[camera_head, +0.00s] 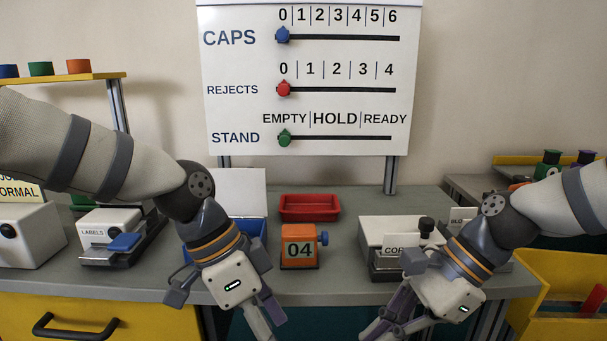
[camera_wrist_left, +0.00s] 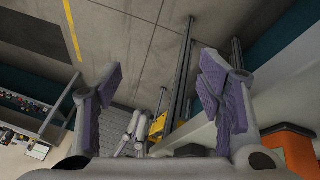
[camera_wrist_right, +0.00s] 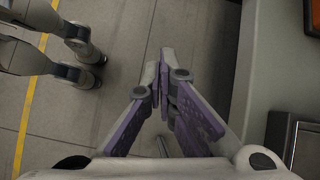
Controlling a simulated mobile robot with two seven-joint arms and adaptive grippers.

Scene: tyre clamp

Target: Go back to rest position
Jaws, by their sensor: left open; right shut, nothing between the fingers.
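My left gripper (camera_head: 225,303) is in front of the workbench, pointing down, left of the middle in the head view. In the left wrist view its purple-padded fingers (camera_wrist_left: 160,92) stand wide apart with nothing between them. My right gripper (camera_head: 385,325) hangs at the bench's front edge on the right, its fingers partly cut off by the head view's lower border. In the right wrist view its fingers (camera_wrist_right: 163,95) meet at the tips and hold nothing. Both wrist views look down past the bench to the grey floor.
The grey bench (camera_head: 345,285) carries an orange counter (camera_head: 300,252) reading 04, a red tray (camera_head: 309,208), a labels device (camera_head: 110,235) and a white device (camera_head: 385,235) behind my right wrist. A yellow bin (camera_head: 560,275) stands right. The board (camera_head: 310,110) has three sliders at its left end.

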